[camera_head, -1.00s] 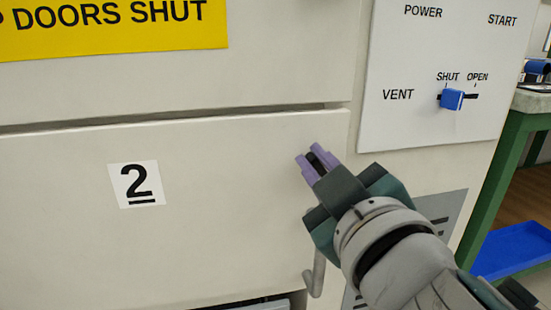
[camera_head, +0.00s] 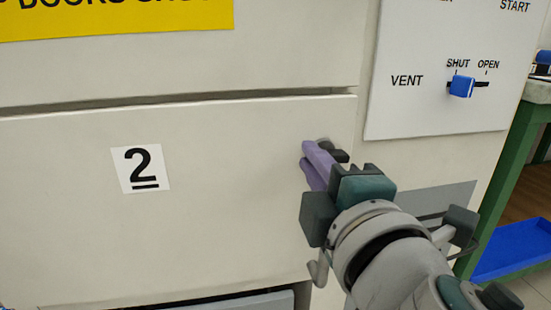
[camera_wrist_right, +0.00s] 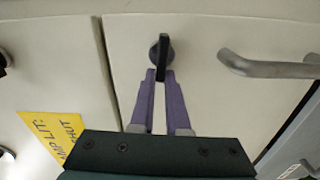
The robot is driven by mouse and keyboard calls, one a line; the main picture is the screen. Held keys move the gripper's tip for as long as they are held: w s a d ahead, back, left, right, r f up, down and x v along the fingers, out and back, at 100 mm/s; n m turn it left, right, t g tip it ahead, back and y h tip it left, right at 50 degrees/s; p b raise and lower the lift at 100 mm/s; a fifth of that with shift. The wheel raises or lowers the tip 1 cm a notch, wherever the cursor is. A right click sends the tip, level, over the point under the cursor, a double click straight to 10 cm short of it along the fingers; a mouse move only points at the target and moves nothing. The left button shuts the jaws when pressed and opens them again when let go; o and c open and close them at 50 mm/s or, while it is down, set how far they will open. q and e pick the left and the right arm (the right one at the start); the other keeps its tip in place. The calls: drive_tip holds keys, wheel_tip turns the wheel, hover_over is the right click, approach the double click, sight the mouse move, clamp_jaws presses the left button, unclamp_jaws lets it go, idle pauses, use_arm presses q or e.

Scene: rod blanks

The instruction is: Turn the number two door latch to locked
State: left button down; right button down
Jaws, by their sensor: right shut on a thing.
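The number two door (camera_head: 230,220) is the cream panel with a white label "2" (camera_head: 141,169). Its latch is a small black lever (camera_head: 340,155) near the door's upper right corner, partly hidden by my fingers. In the right wrist view the latch (camera_wrist_right: 160,52) shows whole, a black bar on a round dark base. My right gripper (camera_head: 318,152) is at the latch, its purple fingers shut on the lever. The fingertips (camera_wrist_right: 160,76) sit on either side of the bar's near end. I see no lock marks by the latch, so its setting is unclear. My left gripper is not in view.
A grey bar handle (camera_wrist_right: 265,67) is on the door near the latch; its end (camera_head: 317,270) shows below my wrist. A control panel (camera_head: 420,110) with a blue vent lever (camera_head: 461,86) is to the right. A green bench (camera_head: 515,160) stands far right.

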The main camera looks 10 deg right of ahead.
drive_tip(key=shift+f+n, duration=0.1)
drive_tip(key=shift+n, duration=0.5)
drive_tip(key=c, duration=0.9)
unclamp_jaws()
drive_tip(key=shift+s, duration=0.1)
drive_tip(key=s+b, duration=0.1)
drive_tip(key=s, duration=0.8)
drive_tip(key=shift+s+d+b, duration=0.15)
drive_tip(key=shift+s+b, duration=0.15)
drive_tip(key=shift+s, duration=0.1)
